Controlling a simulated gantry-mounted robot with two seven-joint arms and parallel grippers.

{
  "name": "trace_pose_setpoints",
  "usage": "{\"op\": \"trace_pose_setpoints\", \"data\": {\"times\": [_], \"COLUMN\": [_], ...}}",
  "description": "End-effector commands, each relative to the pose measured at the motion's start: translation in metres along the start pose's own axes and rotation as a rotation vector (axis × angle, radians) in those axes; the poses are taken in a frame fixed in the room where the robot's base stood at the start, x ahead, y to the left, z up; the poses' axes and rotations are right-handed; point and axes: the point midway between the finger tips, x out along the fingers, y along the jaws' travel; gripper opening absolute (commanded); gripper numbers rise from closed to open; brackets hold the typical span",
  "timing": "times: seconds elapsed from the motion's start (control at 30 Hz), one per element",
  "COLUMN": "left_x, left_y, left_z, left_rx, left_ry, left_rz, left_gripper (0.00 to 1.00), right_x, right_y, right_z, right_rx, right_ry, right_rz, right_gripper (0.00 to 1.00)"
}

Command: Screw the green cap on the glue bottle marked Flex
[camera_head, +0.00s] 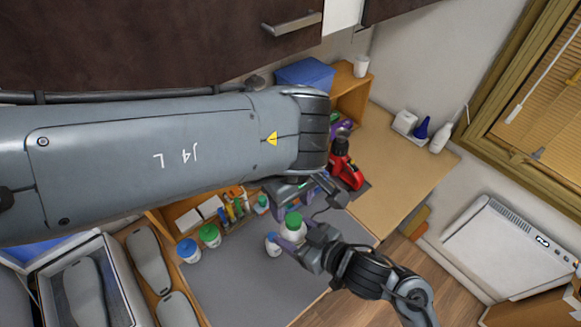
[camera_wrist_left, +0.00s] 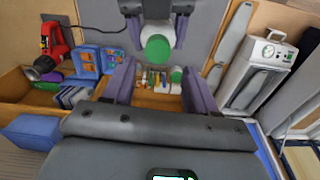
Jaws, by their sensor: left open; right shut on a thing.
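A white bottle (camera_head: 291,236) with a green cap (camera_head: 293,220) on top is held upright above the grey mat. My right gripper (camera_head: 298,241) is shut on this bottle. In the left wrist view the green cap (camera_wrist_left: 158,47) shows from above, in front of my right gripper (camera_wrist_left: 157,28). I cannot read the bottle's label or tell how tightly the cap sits. My left gripper (camera_wrist_left: 157,72) is open and empty, its two purple fingers apart and pointing toward the bottle. In the head view, its arm and wrist partly hide it just behind the cap.
A green-capped jar (camera_head: 209,235) and a blue-capped jar (camera_head: 188,250) stand at the mat's left. A wooden organizer with small tubes (camera_head: 233,207) is behind. A red tool (camera_head: 346,170) stands back right. The grey mat (camera_head: 245,285) is clear in front.

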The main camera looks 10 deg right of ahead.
Motion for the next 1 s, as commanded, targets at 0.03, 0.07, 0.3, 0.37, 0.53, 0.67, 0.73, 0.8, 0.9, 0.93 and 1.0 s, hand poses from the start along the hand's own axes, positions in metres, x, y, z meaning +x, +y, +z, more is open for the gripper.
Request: {"op": "trace_pose_setpoints", "data": {"times": [0.03,0.07,0.3,0.37,0.53,0.67,0.73,0.8,0.9,0.93,1.0], "left_x": [-0.001,-0.001,-0.008,-0.01,-0.015,-0.02,-0.022,-0.024,-0.027,-0.028,-0.03], "left_y": [-0.001,-0.001,-0.002,-0.002,-0.001,-0.001,-0.001,0.0,-0.001,-0.001,-0.001], "left_z": [-0.002,-0.003,-0.011,-0.012,-0.015,-0.016,-0.017,-0.017,-0.017,-0.016,-0.016], "left_rx": [-0.106,-0.179,-0.761,-0.906,-1.322,-1.641,-1.813,-1.985,-2.233,-2.305,-2.472], "left_ry": [0.007,0.012,0.049,0.055,0.068,0.07,0.07,0.066,0.061,0.058,0.051], "left_rz": [-0.001,-0.002,0.012,0.021,0.045,0.066,0.079,0.092,0.106,0.11,0.119], "left_gripper": [0.57,0.57,0.57,0.57,0.57,0.57,0.57,0.57,0.57,0.57,0.57], "right_x": [0.0,0.0,0.0,0.0,0.0,0.0,0.0,0.0,0.0,0.0,0.0], "right_y": [0.0,0.0,0.0,0.0,0.0,0.0,0.0,0.0,0.0,0.0,0.0], "right_z": [-0.001,-0.001,-0.001,-0.001,-0.001,-0.001,-0.001,-0.001,-0.001,-0.001,-0.001], "right_rx": [0.0,0.0,0.0,0.0,0.0,0.0,0.0,0.0,0.0,0.0,0.0], "right_ry": [0.002,0.002,0.002,0.002,0.002,0.002,0.002,0.002,0.002,0.002,0.002], "right_rz": [0.0,0.0,0.0,0.0,0.0,0.0,0.0,0.0,0.0,0.0,0.0], "right_gripper": [0.0,0.0,0.0,0.0,0.0,0.0,0.0,0.0,0.0,0.0,0.0]}}
